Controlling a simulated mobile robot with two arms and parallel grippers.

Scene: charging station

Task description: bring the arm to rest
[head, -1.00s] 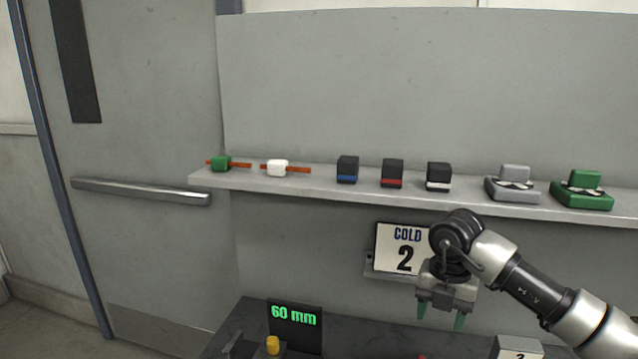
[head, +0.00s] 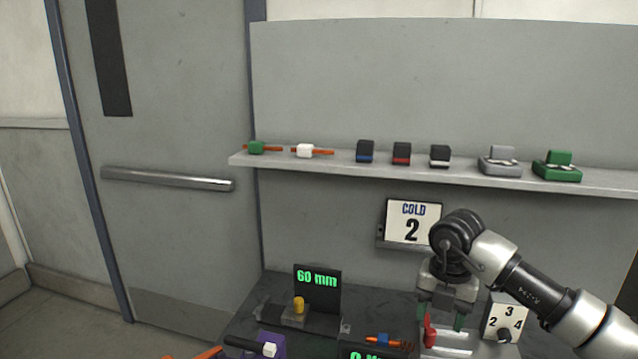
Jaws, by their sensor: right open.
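My right gripper (head: 443,318) comes in from the right in the head view. It points down with its green-tipped fingers apart, and nothing shows between them except the bench behind. It hangs over the right part of the dark bench (head: 372,295), close to a red handle (head: 429,331); I cannot tell whether it touches the handle. My left gripper is not in view.
A shelf (head: 440,174) holds several small blocks and devices. Below it hangs a "COLD 2" sign (head: 413,222). On the bench stand a "60 mm" display (head: 317,281), a yellow knob (head: 299,304) and a numbered dial box (head: 506,318). A door (head: 165,120) is at left.

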